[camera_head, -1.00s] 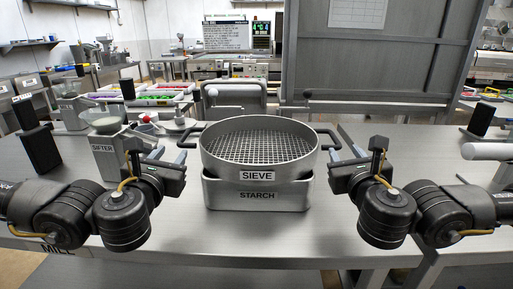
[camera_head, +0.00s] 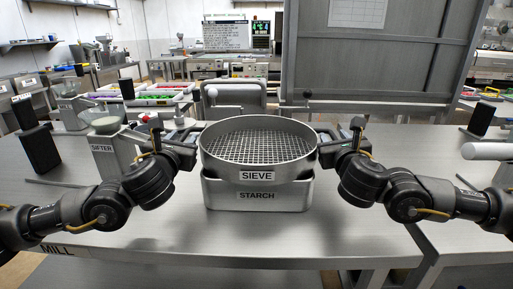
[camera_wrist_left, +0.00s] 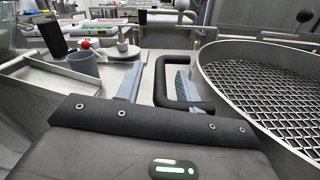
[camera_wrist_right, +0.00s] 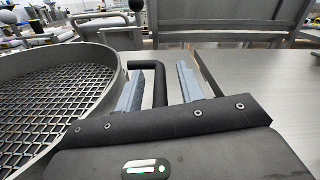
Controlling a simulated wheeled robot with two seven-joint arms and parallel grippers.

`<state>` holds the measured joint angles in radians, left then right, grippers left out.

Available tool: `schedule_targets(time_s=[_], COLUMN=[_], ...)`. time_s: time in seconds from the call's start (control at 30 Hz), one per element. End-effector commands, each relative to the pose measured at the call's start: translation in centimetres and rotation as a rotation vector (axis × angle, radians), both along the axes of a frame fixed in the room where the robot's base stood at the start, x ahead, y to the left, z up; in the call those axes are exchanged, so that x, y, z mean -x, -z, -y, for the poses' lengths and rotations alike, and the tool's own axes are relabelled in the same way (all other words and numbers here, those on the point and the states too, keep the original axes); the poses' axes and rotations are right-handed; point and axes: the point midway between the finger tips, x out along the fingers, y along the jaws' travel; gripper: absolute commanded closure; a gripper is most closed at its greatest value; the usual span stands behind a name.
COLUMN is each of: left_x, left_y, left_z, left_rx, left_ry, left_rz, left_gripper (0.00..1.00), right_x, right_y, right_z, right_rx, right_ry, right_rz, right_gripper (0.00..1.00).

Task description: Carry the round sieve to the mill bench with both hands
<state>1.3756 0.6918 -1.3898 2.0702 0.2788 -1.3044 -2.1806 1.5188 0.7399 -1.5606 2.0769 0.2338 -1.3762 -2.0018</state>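The round sieve (camera_head: 258,176), a metal ring with wire mesh, rests on the metal STARCH bin (camera_head: 258,196). Its black side handles show in the wrist views, one in the left (camera_wrist_left: 161,80) and one in the right (camera_wrist_right: 160,85). My left gripper (camera_head: 183,134) is at the left handle; its fingers stand apart on either side of the handle's outer bar. My right gripper (camera_head: 335,136) is at the right handle, fingers likewise apart around its bar. In the head view, the grippers partly hide both handles. A MILL label (camera_head: 57,250) is on the table's front-left edge.
A SIFTER-labelled device (camera_head: 108,150) and a black block (camera_head: 38,150) stand left on the steel table (camera_head: 250,240). A grey panel (camera_head: 375,60) rises behind at the right. A white bar (camera_head: 487,151) is at the right edge. The table front is clear.

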Motion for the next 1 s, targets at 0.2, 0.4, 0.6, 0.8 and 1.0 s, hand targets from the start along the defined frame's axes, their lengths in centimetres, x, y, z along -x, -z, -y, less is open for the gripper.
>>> schedule_targets(time_s=[0.2, 0.4, 0.6, 0.8, 1.0], left_x=[-0.11, -0.10, -0.09, -0.09, -0.09], left_y=[0.02, 0.02, 0.02, 0.02, 0.02], left_z=[0.00, 0.01, 0.01, 0.01, 0.01], left_rx=[0.001, 0.001, 0.001, 0.001, 0.001], left_ry=[0.000, 0.000, 0.000, 0.000, 0.000], left_rz=[-0.001, -0.001, -0.001, -0.001, -0.001], left_gripper=[0.62, 0.73, 0.99, 1.00, 1.00], right_x=[-0.10, -0.09, -0.08, -0.08, -0.08], right_y=[-0.02, -0.02, -0.02, -0.02, -0.01], right_z=[0.02, 0.03, 0.03, 0.05, 0.05], right_rx=[0.000, 0.001, 0.001, 0.001, 0.001], right_ry=[0.000, 0.000, 0.001, 0.001, 0.001], right_rz=[0.000, 0.000, 0.000, 0.000, 0.000], right_gripper=[0.62, 0.73, 0.99, 1.00, 1.00])
